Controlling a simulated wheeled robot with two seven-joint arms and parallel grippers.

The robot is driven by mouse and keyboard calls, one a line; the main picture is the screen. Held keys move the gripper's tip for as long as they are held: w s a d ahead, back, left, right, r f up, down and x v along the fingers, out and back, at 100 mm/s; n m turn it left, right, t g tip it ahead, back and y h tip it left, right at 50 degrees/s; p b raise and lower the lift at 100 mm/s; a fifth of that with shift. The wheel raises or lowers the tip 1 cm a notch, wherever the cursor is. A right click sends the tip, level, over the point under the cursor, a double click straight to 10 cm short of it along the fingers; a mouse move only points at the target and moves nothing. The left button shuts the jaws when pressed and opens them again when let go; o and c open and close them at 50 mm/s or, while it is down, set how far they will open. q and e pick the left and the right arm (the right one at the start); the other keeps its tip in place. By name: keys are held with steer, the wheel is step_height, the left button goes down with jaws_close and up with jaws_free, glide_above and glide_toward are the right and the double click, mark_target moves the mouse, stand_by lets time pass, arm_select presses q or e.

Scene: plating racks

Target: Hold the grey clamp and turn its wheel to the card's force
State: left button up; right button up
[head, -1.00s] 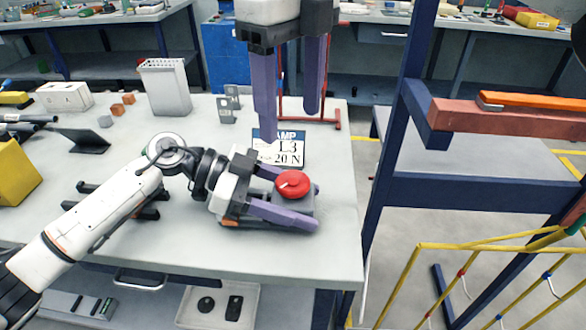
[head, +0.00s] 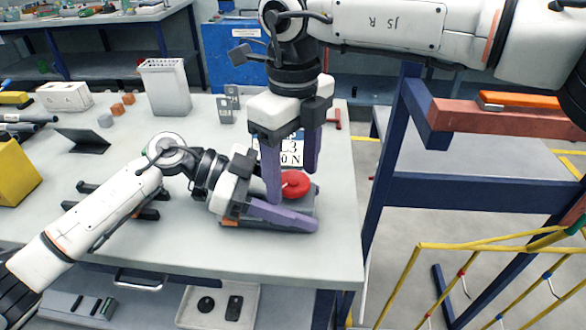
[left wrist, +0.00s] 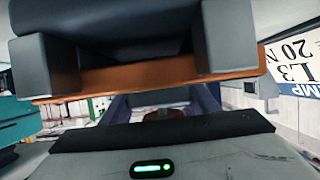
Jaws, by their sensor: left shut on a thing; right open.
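The grey clamp (head: 307,206) sits on the bench near its right end, with a red wheel (head: 296,187) on top that has a pale mark. My left gripper (head: 304,206) is shut on the clamp, its purple fingers along its sides. My right gripper (head: 292,188) is open and points down from above, one finger at the left of the wheel and one behind it; I cannot tell whether they touch it. The card (head: 292,152) stands behind, partly hidden by the right fingers. In the left wrist view the card (left wrist: 298,62) reads L3 and 20 N.
A blue rack post (head: 388,160) rises just right of the bench.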

steer(key=c, duration=1.1)
steer(key=shift+o, duration=0.2)
steer(key=shift+m, duration=7.2)
steer(key=o, duration=1.1)
steer(key=shift+c, duration=0.2)
